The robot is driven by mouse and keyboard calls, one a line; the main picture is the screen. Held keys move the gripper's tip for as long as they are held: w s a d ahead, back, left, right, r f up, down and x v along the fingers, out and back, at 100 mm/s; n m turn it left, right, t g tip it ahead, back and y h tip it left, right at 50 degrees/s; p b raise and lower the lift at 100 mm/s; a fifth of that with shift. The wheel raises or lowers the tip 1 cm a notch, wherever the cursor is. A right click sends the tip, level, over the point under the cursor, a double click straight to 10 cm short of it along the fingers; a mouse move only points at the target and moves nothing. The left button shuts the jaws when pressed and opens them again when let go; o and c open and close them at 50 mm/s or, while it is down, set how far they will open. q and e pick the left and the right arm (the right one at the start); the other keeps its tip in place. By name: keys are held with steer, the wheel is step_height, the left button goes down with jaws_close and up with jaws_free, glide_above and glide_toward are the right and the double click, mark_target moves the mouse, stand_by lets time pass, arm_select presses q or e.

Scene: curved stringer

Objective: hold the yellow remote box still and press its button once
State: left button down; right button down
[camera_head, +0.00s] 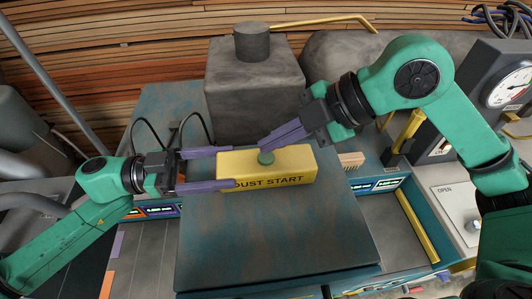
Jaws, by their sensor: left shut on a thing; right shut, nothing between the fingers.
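The yellow remote box (298,163) lies on the worn blue-grey bench top, with "DUST START" lettered on its front face. My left gripper (235,169) is shut on the left end of the box, one purple finger along the far side and one along the near side. My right gripper (264,148) is shut and empty. Its fingertips are right at the button from above and behind; I cannot tell whether they touch it. The fingertips hide a little of the button's far edge.
A grey block with a cylinder (252,42) on top stands behind the box. A gauge panel (507,88) and a panel marked OPEN (450,205) are at the right. The bench top (270,240) in front of the box is clear.

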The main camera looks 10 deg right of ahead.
mark_target(272, 156)
steer(key=shift+r, duration=0.25)
steer(key=shift+r, duration=2.5)
arm_select(q)
jaws_free()
steer(key=shift+a, duration=0.15)
steer(key=shift+a, duration=2.4)
